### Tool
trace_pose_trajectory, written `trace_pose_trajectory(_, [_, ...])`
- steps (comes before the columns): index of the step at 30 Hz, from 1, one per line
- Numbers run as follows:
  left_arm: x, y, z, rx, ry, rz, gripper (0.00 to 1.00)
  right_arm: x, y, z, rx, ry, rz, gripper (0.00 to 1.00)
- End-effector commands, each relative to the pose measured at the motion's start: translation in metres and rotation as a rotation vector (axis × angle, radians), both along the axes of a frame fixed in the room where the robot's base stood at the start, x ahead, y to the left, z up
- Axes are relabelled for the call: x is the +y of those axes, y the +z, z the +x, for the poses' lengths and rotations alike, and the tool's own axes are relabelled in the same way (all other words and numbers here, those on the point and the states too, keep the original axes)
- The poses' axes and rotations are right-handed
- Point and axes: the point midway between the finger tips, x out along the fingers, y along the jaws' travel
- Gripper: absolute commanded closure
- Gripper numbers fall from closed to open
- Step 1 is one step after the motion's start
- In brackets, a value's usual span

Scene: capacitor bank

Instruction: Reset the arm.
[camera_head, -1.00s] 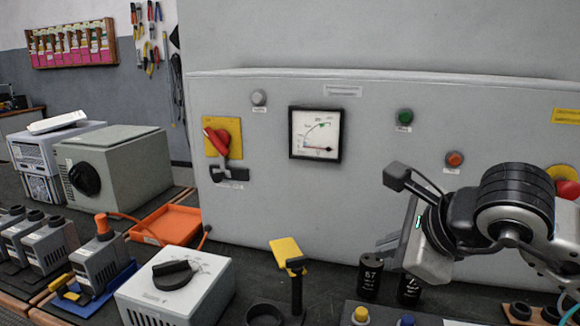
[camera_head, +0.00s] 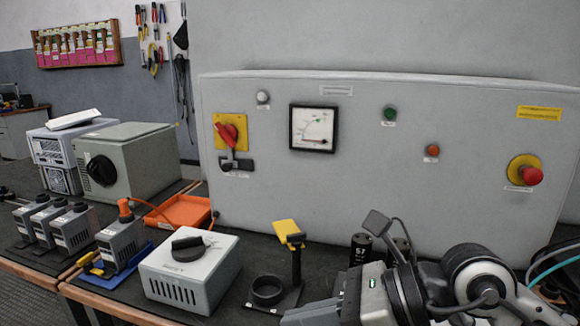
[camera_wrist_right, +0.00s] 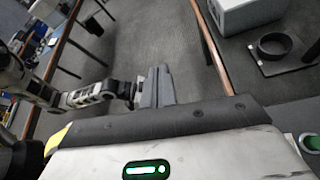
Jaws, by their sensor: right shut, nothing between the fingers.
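My right arm comes in at the lower right of the head view. Its gripper (camera_head: 318,312) points left, low over the front of the bench. In the right wrist view its two grey fingers (camera_wrist_right: 156,87) are together with nothing between them. They point down toward the floor beside the bench edge. In the same view another arm of mine (camera_wrist_right: 90,95) comes in from the left. Its end lies beside and partly behind the right fingers, so its jaws cannot be made out. The head view does not show my left gripper.
The grey cabinet (camera_head: 380,180) carries a gauge (camera_head: 313,128), a red switch handle (camera_head: 228,133) and a red emergency button (camera_head: 532,176). A grey dial box (camera_head: 190,268), a black ring stand (camera_head: 267,290) and a dark capacitor (camera_head: 361,247) stand near my right arm. Floor shows beyond the bench edge (camera_wrist_right: 210,45).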

Motion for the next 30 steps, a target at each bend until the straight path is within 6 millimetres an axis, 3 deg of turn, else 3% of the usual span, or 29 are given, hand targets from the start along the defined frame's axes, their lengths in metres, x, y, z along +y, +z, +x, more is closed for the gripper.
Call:
trace_pose_trajectory(3, [0.003,0.006,-0.001,-0.007,0.011,0.005,0.54,0.023,0.024,-0.025,0.290,0.013,0.356,1.00])
trace_pose_trajectory(5, [0.005,0.008,-0.002,-0.014,0.016,0.009,0.54,0.025,0.041,-0.028,0.483,-0.020,0.583,1.00])
trace_pose_trajectory(7, [0.008,0.011,-0.003,-0.021,0.024,0.015,0.54,0.014,0.055,-0.017,0.733,-0.103,0.863,1.00])
trace_pose_trajectory(9, [0.010,0.014,-0.004,-0.027,0.031,0.020,0.54,-0.008,0.051,0.003,0.994,-0.233,1.129,1.00])
trace_pose_trajectory(11, [0.012,0.016,-0.005,-0.034,0.038,0.024,0.54,-0.033,0.031,0.022,1.218,-0.382,1.339,1.00])
trace_pose_trajectory(14, [0.016,0.020,-0.006,-0.044,0.046,0.033,0.54,-0.073,-0.032,0.037,1.569,-0.672,1.632,1.00])
trace_pose_trajectory(18, [0.020,0.023,-0.008,-0.055,0.055,0.041,0.54,-0.107,-0.128,0.016,1.945,-1.060,1.877,1.00])
trace_pose_trajectory(20, [0.021,0.024,-0.008,-0.058,0.058,0.043,0.54,-0.114,-0.163,-0.002,2.071,-1.210,1.939,1.00])
trace_pose_trajectory(21, [0.022,0.025,-0.009,-0.060,0.059,0.045,0.54,-0.117,-0.182,-0.015,-2.081,1.260,-1.913,1.00])
trace_pose_trajectory(25, [0.023,0.026,-0.009,-0.065,0.063,0.049,0.54,-0.120,-0.224,-0.051,-1.927,1.260,-1.688,1.00])
trace_pose_trajectory(30, [0.024,0.026,-0.009,-0.069,0.064,0.051,0.54,-0.119,-0.242,-0.072,-1.853,1.253,-1.577,1.00])
